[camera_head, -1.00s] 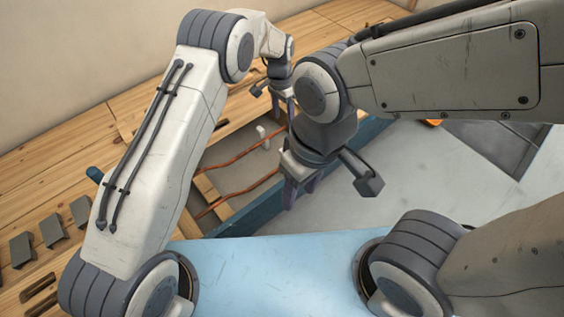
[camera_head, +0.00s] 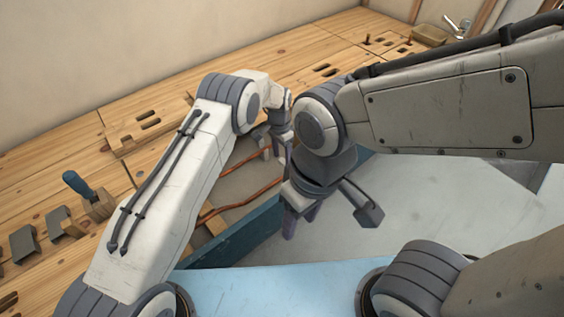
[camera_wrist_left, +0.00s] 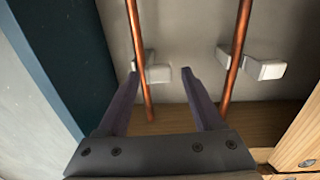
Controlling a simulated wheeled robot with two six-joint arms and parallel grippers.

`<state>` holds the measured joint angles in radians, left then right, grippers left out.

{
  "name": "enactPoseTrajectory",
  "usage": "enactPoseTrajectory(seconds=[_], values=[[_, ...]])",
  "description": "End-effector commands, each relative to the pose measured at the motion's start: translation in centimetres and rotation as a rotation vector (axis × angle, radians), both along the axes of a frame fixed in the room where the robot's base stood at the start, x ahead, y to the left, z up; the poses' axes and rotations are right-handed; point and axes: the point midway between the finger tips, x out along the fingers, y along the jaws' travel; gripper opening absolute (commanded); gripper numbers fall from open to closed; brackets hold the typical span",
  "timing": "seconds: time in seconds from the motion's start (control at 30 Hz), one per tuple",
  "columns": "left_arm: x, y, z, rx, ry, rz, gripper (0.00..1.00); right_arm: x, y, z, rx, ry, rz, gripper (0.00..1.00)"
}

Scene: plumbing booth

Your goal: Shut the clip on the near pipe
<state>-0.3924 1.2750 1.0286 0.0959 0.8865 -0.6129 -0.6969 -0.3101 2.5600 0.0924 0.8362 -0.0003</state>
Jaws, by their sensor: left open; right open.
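Two copper pipes run along the grey panel; the near pipe (camera_head: 240,200) lies closer to the teal board, and the far pipe (camera_head: 243,162) lies behind it. In the left wrist view, the near pipe (camera_wrist_left: 143,60) passes between my left gripper's fingers. Its white clip (camera_wrist_left: 158,73) sits beside the pipe, between the fingertips; whether its parts meet is unclear. My left gripper (camera_wrist_left: 160,73) is open and empty, pointing at the panel. The far pipe (camera_wrist_left: 236,52) has a white clip (camera_wrist_left: 265,69) to the right. My right gripper (camera_head: 302,217) is open above the light floor.
A teal board (camera_head: 240,240) edges the recess on the near side. The wooden bench (camera_head: 60,165) carries grey blocks (camera_head: 24,243) and a blue-handled tool (camera_head: 76,183) at left. A wooden block (camera_wrist_left: 300,135) stands at lower right in the wrist view. My right forearm hangs over the right.

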Motion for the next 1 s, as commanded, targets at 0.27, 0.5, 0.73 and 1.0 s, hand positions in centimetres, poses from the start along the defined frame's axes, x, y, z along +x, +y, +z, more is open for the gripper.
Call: enactPoseTrajectory(seconds=[0.27, 0.5, 0.73, 1.0], values=[[-0.03, -0.07, -0.61, 0.0, -0.001, 0.0, 0.68, 0.0, 0.0, -0.36, 0.0, 0.0, 0.0, 0.5], [-0.03, -0.05, -0.61, -0.001, -0.001, 0.0, 0.0, 0.0, 0.0, -0.36, 0.0, 0.0, 0.0, 0.5], [-0.04, -0.03, -0.59, 0.0, -0.002, 0.0, 0.0, 0.0, 0.01, -0.31, 0.0, 0.0, 0.0, 0.5], [-0.1, -0.03, -0.53, 0.006, -0.008, 0.0, 0.0, 0.0, 0.0, -0.1, 0.0, 0.0, 0.0, 0.5]])
